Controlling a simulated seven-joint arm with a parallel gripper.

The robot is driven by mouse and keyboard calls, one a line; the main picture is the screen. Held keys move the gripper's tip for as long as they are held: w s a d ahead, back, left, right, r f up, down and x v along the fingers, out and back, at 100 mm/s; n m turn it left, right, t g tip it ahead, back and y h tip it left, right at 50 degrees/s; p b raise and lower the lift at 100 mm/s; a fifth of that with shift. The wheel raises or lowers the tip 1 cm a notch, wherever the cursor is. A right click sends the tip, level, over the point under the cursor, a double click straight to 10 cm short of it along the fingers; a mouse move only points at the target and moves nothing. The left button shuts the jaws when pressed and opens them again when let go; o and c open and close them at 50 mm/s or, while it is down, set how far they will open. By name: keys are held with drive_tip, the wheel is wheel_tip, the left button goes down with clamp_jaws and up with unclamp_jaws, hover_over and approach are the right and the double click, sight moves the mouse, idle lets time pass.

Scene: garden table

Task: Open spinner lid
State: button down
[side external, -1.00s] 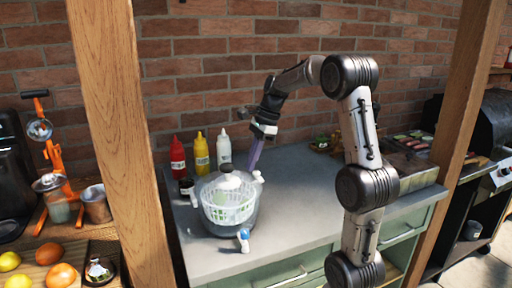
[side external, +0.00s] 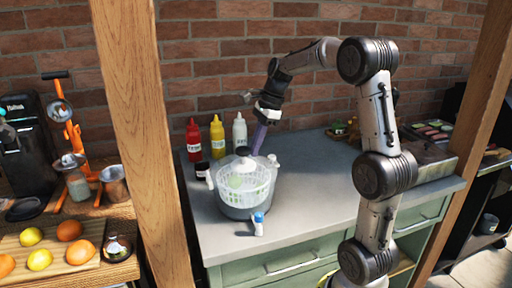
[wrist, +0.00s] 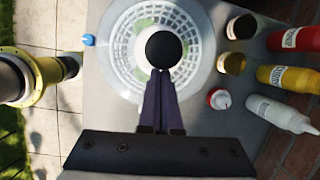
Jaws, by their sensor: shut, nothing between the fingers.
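The salad spinner (side external: 246,203) stands on the grey counter, with a clear bowl and a white slotted basket inside. Something pale green shows in the basket. My gripper (side external: 257,150) points down just above the back right of the spinner's top. Its purple fingers are together and empty, and in the wrist view the fingertips (wrist: 160,73) meet the near edge of the dark piece. I cannot tell whether they touch it.
Red (side external: 193,140), yellow (side external: 217,137) and white (side external: 239,132) bottles stand behind the spinner, with a dark jar (side external: 202,170) at its left. A small blue-capped bottle (side external: 258,225) stands in front. The counter to the right is mostly clear.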

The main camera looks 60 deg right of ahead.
drive_tip(key=shift+w+a+r+g+h, duration=0.2)
drive_tip(key=shift+r+g+h, duration=0.1)
drive_tip(key=shift+r, duration=0.1)
drive_tip(key=shift+r, duration=0.1)
drive_tip(key=shift+w+a+r+g+h, duration=0.3)
drive_tip(key=shift+w+a+r+h, duration=0.1)
drive_tip(key=shift+r, duration=0.15)
drive_tip(key=w+a+r+g+h, duration=0.2)
drive_tip(key=w+a+r, duration=0.4)
drive_tip(key=w+a, duration=0.3)
drive_tip(key=shift+w+a+g+h, duration=0.4)
drive_tip(key=shift+g, duration=0.1)
idle(0.4)
